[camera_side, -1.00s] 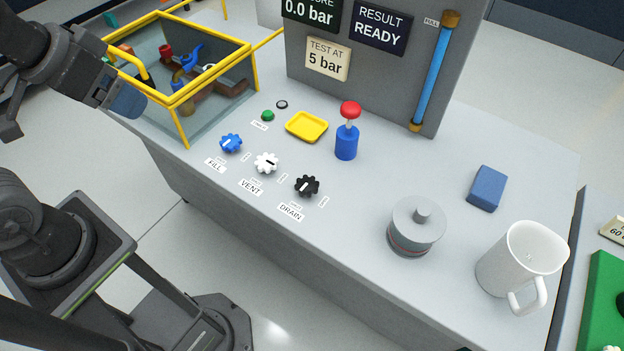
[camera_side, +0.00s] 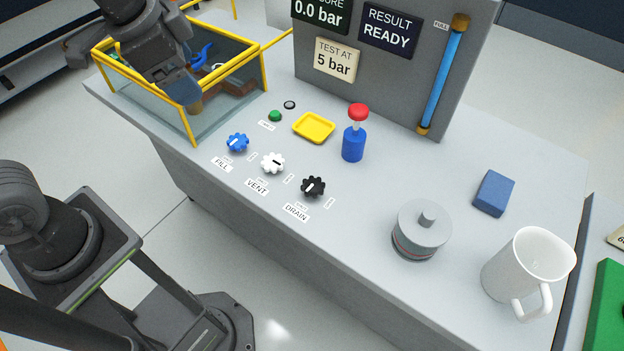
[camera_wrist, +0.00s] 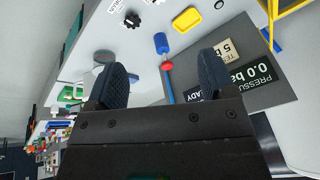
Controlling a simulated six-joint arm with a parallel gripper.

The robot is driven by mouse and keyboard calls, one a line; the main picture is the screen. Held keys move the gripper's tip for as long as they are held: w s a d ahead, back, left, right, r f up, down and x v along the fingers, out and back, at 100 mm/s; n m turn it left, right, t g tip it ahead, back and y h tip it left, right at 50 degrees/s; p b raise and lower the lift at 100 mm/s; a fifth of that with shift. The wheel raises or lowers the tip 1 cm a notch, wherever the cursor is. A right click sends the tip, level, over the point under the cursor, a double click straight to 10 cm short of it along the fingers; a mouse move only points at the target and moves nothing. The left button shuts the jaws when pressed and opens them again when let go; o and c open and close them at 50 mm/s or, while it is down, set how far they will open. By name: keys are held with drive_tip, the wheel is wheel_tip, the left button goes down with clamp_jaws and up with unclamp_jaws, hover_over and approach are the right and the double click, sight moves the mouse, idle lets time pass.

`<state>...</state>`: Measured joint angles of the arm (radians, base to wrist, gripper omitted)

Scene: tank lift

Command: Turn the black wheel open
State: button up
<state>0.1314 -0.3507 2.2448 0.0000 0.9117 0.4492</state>
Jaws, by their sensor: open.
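The black wheel (camera_side: 313,187) sits on the bench top above the DRAIN label, with a white mark across its face. It also shows in the wrist view (camera_wrist: 132,20), at the upper left. The white VENT wheel (camera_side: 272,163) and the blue FILL wheel (camera_side: 237,142) stand in a row to its left. My gripper (camera_side: 188,97) is over the yellow-framed tank at the upper left, well away from the black wheel. In the wrist view its two dark fingers (camera_wrist: 162,80) are spread wide with nothing between them.
The yellow-framed glass tank (camera_side: 218,127) holds coloured parts. A yellow tray (camera_side: 314,128), a red-topped blue plunger (camera_side: 353,145), a grey weight (camera_side: 422,230), a blue block (camera_side: 494,193) and a white mug (camera_side: 527,265) stand on the bench. The panel (camera_side: 378,95) rises behind.

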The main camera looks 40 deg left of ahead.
drive_tip(key=w+d+f+m+g, duration=0.2)
drive_tip(key=w+d+f+m, duration=0.2)
drive_tip(key=w+d+m, duration=0.25)
drive_tip(key=m+g, duration=0.2)
drive_tip(key=m, duration=0.6)
hover_over(312, 183)
wheel_tip(312, 183, down, 10)
drive_tip(key=f, duration=0.1)
drive_tip(key=shift+y, duration=0.3)
wheel_tip(312, 183, down, 13)
drive_tip(key=shift+f, duration=0.15)
drive_tip(key=c, duration=0.9)
